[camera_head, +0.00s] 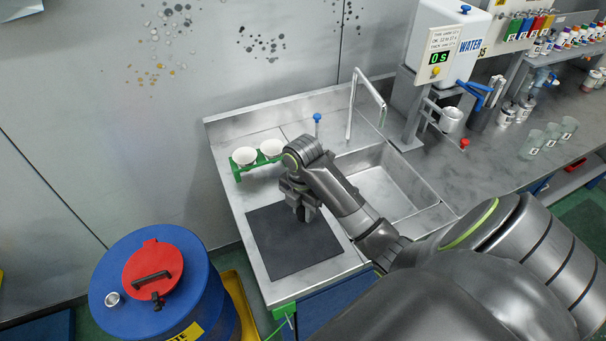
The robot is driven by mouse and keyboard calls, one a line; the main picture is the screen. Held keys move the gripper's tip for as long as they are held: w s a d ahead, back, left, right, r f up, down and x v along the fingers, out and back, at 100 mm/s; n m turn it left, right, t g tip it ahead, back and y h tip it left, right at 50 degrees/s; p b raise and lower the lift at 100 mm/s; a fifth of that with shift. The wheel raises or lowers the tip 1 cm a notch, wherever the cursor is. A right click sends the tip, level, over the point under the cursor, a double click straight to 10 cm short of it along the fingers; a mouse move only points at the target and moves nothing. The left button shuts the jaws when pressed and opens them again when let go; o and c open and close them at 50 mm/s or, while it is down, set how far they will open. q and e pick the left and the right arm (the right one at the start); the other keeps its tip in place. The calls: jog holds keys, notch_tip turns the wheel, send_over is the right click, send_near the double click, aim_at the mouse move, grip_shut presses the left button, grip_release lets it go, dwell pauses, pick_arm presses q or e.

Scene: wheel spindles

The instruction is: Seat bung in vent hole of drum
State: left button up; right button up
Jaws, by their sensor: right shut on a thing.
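The blue drum (205,290) stands at the lower left with a red lid (140,262) and a black handle on top. A small light metal ring (112,299) on the drum's top, left of the lid, looks like the vent hole. My right gripper (301,212) is over the dark mat on the counter, far to the right of the drum. It is shut on a small dark thing that seems to be the bung, mostly hidden by the fingers. My left gripper is not in view.
The black mat (290,250) lies on the metal counter. A green holder (246,171) with two white cups stands behind it. A sink (385,185) with a tall faucet is to the right. A yellow pallet (240,300) edge shows between drum and counter.

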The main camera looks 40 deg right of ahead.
aim_at(302, 219)
jog(key=shift+f, duration=2)
jog(key=shift+f, duration=0.2)
jog(key=o, duration=1)
jog(key=shift+r, duration=0.15)
